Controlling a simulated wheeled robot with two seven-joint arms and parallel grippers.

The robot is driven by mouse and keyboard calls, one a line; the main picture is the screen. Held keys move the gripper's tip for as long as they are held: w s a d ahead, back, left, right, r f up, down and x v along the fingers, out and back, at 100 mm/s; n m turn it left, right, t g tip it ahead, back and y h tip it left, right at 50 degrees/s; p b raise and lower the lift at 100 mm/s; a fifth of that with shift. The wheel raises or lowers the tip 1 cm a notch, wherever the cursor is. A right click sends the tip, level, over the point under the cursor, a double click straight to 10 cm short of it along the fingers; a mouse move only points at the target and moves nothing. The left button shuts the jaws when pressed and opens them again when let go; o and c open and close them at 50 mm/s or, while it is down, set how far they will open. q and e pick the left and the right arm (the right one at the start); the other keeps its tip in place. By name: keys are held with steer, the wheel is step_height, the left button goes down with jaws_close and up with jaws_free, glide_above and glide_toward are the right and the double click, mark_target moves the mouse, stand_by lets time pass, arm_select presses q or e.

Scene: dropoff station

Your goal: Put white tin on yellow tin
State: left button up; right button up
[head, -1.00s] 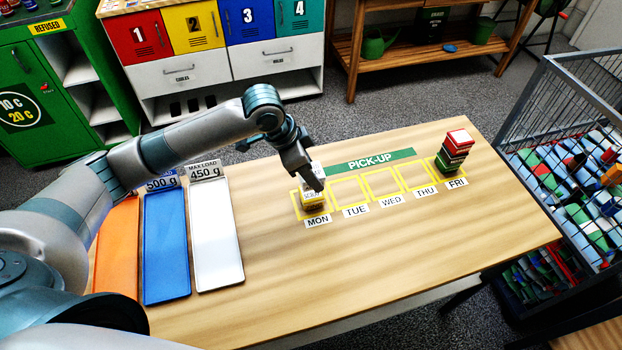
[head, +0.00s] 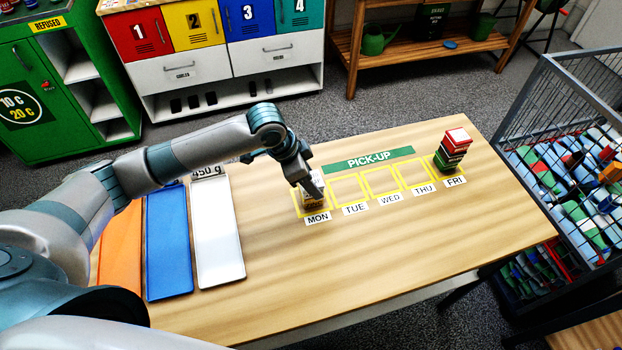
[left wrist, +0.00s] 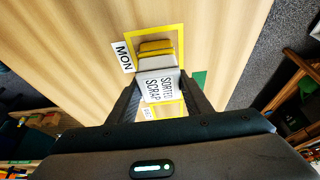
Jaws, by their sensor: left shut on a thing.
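My left gripper (head: 311,190) is over the MON square at the back of the table. It is shut on the white tin, whose top reads "SORTED SCRAP" in the left wrist view (left wrist: 160,88). The yellow tin (left wrist: 155,46) shows just past the white tin's edge, inside the yellow MON outline, and looks to be beneath it. In the head view the tins are small and partly covered by my fingers. I cannot tell whether the white tin touches the yellow one. My right gripper is not in view.
A stack of red, green and dark tins (head: 454,149) stands on the FRI square. TUE, WED and THU squares are empty. Orange (head: 120,250), blue (head: 167,245) and white (head: 217,235) trays lie at the left. A wire cage (head: 575,150) full of items stands right of the table.

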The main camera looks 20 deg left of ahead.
arm_select(q)
steer(key=o, duration=1)
steer(key=shift+f, duration=0.1)
steer(key=shift+o, duration=0.8)
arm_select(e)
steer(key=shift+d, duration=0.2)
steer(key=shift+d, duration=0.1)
arm_select(q)
steer(key=shift+a+r, duration=0.15)
steer(key=shift+r, duration=0.5)
steer(key=b+v, duration=0.2)
steer(key=v, duration=0.9)
steer(key=shift+b, duration=0.35)
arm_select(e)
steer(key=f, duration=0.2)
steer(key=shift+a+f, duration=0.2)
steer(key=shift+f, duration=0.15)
